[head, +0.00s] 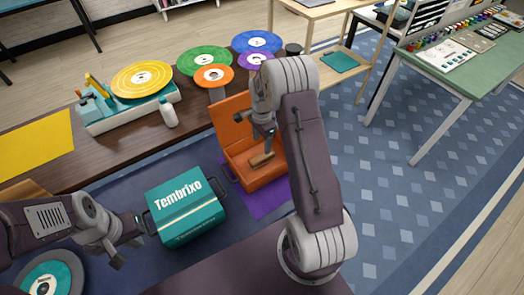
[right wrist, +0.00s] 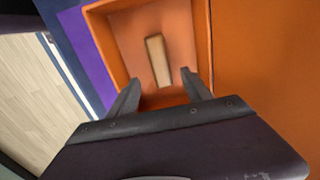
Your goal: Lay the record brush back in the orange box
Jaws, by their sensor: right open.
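The orange box (head: 238,139) stands open on the floor side of the long table, its lid raised at the back. A tan wooden bar, which looks like the record brush (head: 262,159), lies inside on the box floor. The brush also shows in the right wrist view (right wrist: 158,60), ahead of the fingertips, with the box walls (right wrist: 97,38) around it. My right gripper (right wrist: 161,92) is open and empty, just above the box. In the head view my right gripper (head: 266,138) partly covers the box. My left gripper (head: 123,251) is at the lower left, apart from the box; its jaw opening is unclear.
A teal Tembrixo case (head: 185,222) with dark handles stands left of the box. A purple mat (head: 262,203) lies under the box. A turntable with a yellow record (head: 141,79), a white bottle (head: 168,113) and several coloured records (head: 204,60) are on the brown table.

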